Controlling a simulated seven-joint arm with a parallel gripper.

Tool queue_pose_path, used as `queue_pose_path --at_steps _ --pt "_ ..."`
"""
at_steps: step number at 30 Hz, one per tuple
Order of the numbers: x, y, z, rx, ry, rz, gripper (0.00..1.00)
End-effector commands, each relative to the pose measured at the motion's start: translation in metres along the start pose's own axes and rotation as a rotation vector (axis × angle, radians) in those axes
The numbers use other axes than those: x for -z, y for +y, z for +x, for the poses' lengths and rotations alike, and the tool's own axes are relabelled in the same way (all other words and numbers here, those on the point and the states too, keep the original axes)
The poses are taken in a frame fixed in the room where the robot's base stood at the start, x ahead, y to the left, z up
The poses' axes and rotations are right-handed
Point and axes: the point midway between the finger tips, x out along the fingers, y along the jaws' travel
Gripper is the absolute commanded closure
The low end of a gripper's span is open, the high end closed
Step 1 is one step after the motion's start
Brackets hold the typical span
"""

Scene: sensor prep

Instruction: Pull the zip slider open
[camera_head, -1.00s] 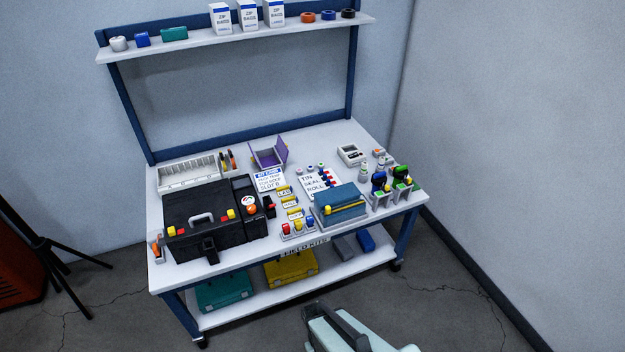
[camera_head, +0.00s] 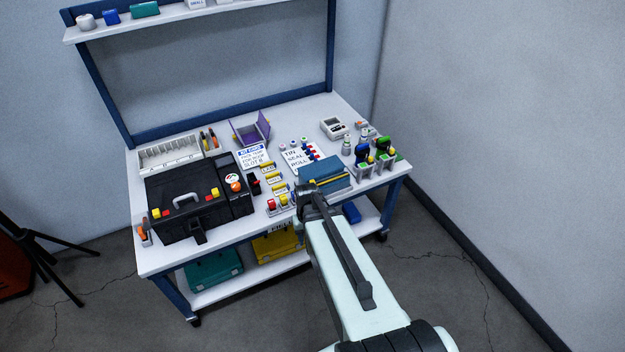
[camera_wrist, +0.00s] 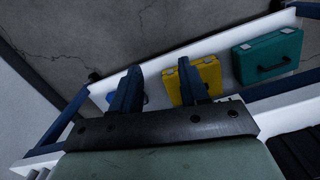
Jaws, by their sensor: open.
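A blue pouch-like block (camera_head: 322,168) with a yellow strip along its front lies at the front right of the bench top. The small yellow piece at the strip's left end is hidden behind my arm now, so I cannot see the zip slider clearly. In the head view my gripper (camera_head: 308,190) is at the bench's front edge, overlapping the pouch's lower left corner; I cannot tell if they touch. In the wrist view my gripper (camera_wrist: 158,72) has two dark blue fingers wide apart, with nothing held between them. The pouch does not show there.
A black case (camera_head: 185,208) stands at the left of the bench. Red, yellow and blue pieces sit left of the pouch, and bottles in holders (camera_head: 375,160) stand right. The lower shelf holds a teal case (camera_wrist: 268,55) and a yellow case (camera_wrist: 205,75).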

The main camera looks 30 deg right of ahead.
Motion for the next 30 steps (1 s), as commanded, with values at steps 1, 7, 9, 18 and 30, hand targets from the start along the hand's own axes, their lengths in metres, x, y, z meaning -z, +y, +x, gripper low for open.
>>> queue_pose_path --at_steps 1,7,9,18,30 --pt "0.015 0.004 -0.014 0.0 0.026 0.009 0.55" --pt "0.06 0.019 -0.066 0.0 0.11 0.033 0.55" --pt "0.075 0.025 -0.085 0.0 0.137 0.04 0.55" --pt "0.128 0.047 -0.174 -0.007 0.234 0.047 0.55" --pt "0.169 0.056 -0.251 -0.015 0.183 -0.069 0.55"
